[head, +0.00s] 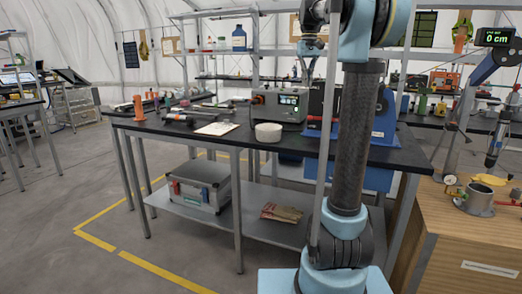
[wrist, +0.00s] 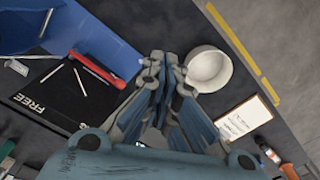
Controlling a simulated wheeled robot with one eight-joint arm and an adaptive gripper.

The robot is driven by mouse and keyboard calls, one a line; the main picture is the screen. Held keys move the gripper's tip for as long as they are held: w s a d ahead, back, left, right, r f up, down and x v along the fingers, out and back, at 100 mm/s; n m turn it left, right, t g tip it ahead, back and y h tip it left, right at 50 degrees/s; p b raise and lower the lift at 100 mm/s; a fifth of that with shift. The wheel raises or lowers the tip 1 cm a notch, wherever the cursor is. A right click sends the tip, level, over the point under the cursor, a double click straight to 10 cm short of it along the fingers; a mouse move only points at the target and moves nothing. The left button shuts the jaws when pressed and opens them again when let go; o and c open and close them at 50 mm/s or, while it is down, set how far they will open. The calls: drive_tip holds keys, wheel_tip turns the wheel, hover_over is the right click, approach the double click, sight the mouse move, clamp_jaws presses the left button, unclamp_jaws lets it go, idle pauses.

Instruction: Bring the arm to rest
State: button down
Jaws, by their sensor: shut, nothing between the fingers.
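My gripper (head: 308,66) shows in the head view at the top centre, raised above the dark workbench (head: 150,125), partly behind my arm. In the wrist view my gripper (wrist: 163,62) points over the bench top; its fingers are shut with nothing between them. A white round bowl (head: 268,132) stands near the front edge of the bench. In the wrist view the bowl (wrist: 208,69) lies just right of the fingertips in the picture, below and apart from them.
A grey instrument (head: 279,104) and a paper sheet (head: 217,129) are on the bench. A silver case (head: 201,185) is on its lower shelf. A wooden cabinet (head: 450,225) stands at right. Floor at left is open.

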drive_tip(key=s+f+m+t, duration=0.1)
drive_tip(key=s+f+t, duration=0.1)
drive_tip(key=s+f, duration=3.4)
wheel_tip(320, 180, down, 3)
drive_tip(key=shift+d+r, duration=0.15)
drive_tip(key=shift+w+f, duration=0.2)
drive_tip(key=shift+w, duration=0.15)
